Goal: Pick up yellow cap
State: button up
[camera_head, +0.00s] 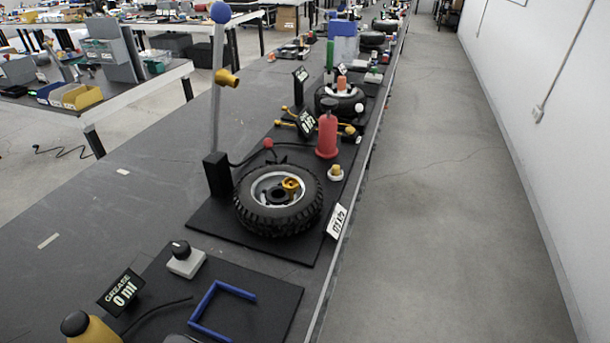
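A small yellow cap-like piece (335,170) with a pale base sits on the black mat, right of the tire and near the table's right edge. A gold-yellow fitting (291,184) lies at the hub of the black tire (278,203). I cannot tell for certain which of these is the yellow cap. My gripper is not in view.
A red pump-like bottle (327,136) stands behind the small yellow piece. A grey post (216,100) rises left of the tire. A blue frame (222,307), a black-knobbed box (185,260) and a grease sign (121,291) are nearer. The right aisle floor is clear.

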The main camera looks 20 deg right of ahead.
aim_at(337, 169)
jog(key=z, duration=0.25)
jog(key=i+l+u, duration=0.25)
jog(key=l, duration=0.4)
jog(key=i+l+u, duration=0.15)
jog(key=i+l, duration=0.15)
jog(key=i+l+u, duration=0.15)
jog(key=l, duration=0.3)
jog(key=i+l+u, duration=0.15)
jog(key=l, duration=0.2)
jog(key=l+u, duration=0.1)
jog(key=l, duration=0.3)
jog(key=i, duration=0.05)
